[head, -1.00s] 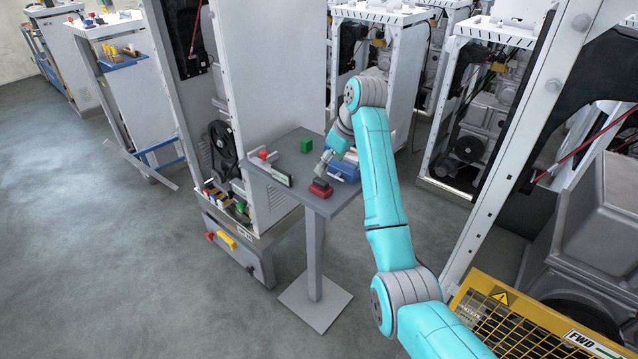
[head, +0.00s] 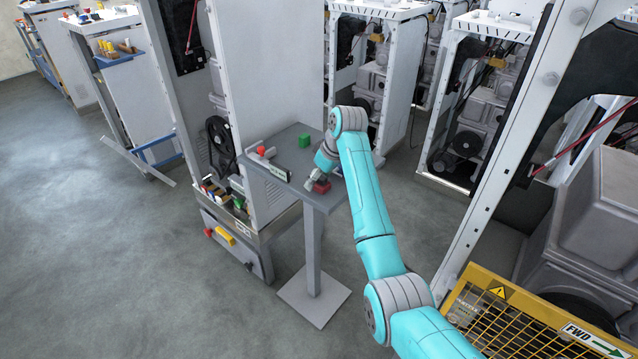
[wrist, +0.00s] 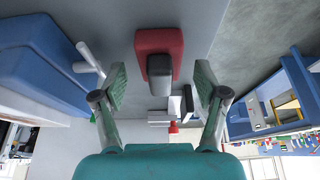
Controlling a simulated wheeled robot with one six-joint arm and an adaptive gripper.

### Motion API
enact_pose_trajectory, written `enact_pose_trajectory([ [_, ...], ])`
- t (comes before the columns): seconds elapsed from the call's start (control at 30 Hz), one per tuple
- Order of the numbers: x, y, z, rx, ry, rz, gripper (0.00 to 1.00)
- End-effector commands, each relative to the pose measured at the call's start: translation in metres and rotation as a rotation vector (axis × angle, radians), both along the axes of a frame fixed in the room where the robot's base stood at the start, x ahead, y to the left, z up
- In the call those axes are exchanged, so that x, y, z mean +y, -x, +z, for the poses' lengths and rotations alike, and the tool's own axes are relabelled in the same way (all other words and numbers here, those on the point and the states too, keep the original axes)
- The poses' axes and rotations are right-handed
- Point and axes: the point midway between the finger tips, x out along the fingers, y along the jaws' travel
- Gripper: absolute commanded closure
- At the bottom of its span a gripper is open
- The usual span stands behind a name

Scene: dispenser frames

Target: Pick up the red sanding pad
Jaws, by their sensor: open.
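The red sanding pad (wrist: 160,42) lies on the small grey table, with a dark grey grip block (wrist: 160,75) on it. In the wrist view it is at the top middle, ahead of my gripper (wrist: 160,85) and lined up between its two open fingers. In the head view the red sanding pad (head: 321,187) shows near the table's front edge, partly hidden by my gripper (head: 314,184). My gripper is open and holds nothing. Whether the fingers are level with the pad is hard to tell.
A blue box (wrist: 45,60) stands left of my gripper in the wrist view. A tall cabinet (head: 268,70) rises behind the table.

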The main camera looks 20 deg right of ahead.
Motion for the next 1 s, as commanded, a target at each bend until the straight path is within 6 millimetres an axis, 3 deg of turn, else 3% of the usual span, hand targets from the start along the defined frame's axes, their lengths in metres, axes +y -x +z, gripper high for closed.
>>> enact_pose_trajectory([
  [0.07, 0.0, 0.0, 0.0, 0.0, 0.0, 0.0, 0.27],
  [0.33, 0.0, 0.0, 0.0, 0.0, 0.0, 0.0, 0.91],
  [0.67, 0.0, 0.0, 0.004, -0.001, 0.0, 0.001, 0.91],
  [1.0, 0.0, -0.001, 0.06, -0.003, -0.001, 0.001, 0.91],
])
